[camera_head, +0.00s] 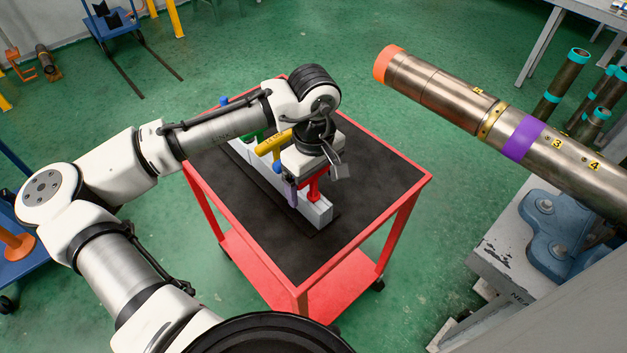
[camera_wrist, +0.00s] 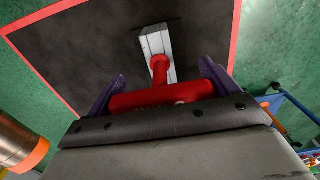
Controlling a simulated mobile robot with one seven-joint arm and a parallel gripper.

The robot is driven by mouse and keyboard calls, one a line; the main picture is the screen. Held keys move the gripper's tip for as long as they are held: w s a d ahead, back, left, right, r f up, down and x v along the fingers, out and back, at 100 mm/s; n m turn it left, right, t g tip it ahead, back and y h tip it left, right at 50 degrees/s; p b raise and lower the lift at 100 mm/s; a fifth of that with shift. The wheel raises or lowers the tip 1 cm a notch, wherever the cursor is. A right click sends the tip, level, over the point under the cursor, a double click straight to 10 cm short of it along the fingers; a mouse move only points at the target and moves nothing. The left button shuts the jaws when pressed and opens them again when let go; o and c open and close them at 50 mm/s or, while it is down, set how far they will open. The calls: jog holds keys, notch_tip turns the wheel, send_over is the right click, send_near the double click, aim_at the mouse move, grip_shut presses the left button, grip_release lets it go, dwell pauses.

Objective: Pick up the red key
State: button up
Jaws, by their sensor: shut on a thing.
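The red key (camera_head: 314,190) stands at the near end of a light grey rack (camera_head: 318,212) on the cart. In the wrist view the red key (camera_wrist: 160,92) shows its crossbar between the two purple fingers of my gripper (camera_wrist: 162,75), with its shaft reaching to the rack (camera_wrist: 154,41). My gripper is shut on the red key's crossbar. In the head view my gripper (camera_head: 304,186) is over the rack's near end, partly hidden by my wrist. I cannot tell whether the key's lower end is still seated in the rack.
A yellow key (camera_head: 273,142) is close behind my gripper, with a green piece (camera_head: 252,136) farther along the rack. The red cart's black top (camera_head: 375,185) is clear on the right. A large pipe (camera_head: 440,90) on a blue vise (camera_head: 555,225) stands to the right.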

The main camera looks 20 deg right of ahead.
notch_tip(320, 180, up, 20)
jog(key=b, duration=0.1)
jog(key=shift+f+b, duration=0.25)
jog(key=shift+b, duration=0.05)
